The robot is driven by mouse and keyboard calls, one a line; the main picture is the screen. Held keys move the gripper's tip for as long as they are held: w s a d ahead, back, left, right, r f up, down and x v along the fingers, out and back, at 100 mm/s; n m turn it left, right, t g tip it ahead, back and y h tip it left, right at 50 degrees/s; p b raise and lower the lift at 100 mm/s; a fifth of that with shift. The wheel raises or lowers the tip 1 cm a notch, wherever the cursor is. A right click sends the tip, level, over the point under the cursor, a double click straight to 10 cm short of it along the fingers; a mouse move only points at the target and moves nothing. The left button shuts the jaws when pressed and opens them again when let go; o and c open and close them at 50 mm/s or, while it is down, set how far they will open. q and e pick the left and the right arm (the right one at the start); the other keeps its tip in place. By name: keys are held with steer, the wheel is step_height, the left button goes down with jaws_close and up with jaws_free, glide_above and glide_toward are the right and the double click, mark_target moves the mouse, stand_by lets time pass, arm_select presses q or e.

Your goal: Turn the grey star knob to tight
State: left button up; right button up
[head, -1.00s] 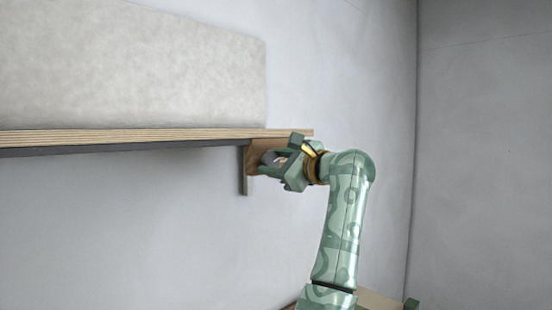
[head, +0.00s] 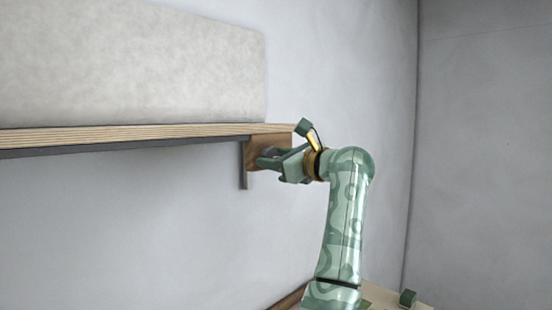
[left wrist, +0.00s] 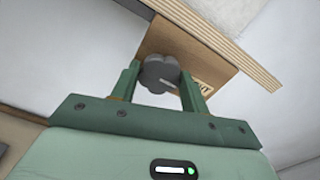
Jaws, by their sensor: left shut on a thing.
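The grey star knob (left wrist: 159,73) sits on a brown wooden bracket plate (left wrist: 180,42) under the plywood edge in the left wrist view. My left gripper (left wrist: 160,82) has one finger on each side of the knob and is shut on it. In the head view my left gripper (head: 268,160) reaches the wooden plate (head: 258,146) at the shelf end, and the knob is hidden by the fingers. A label with partly cut-off letters (left wrist: 200,86) shows on the plate beside the right finger. My right gripper is not in view.
A plywood shelf (head: 120,136) with a dark rail below runs left from the plate and bears a thick pale cushion (head: 130,65). A wooden surface (head: 385,297) shows at the bottom. The space below the shelf is clear.

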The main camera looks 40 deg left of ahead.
arm_select(q)
steer(key=o, duration=0.6)
steer(key=s+d+b, duration=0.1)
steer(key=d+b, duration=0.1)
steer(key=d, duration=1.4)
steer(key=shift+s+d+b, duration=0.15)
steer(key=shift+b, duration=0.25)
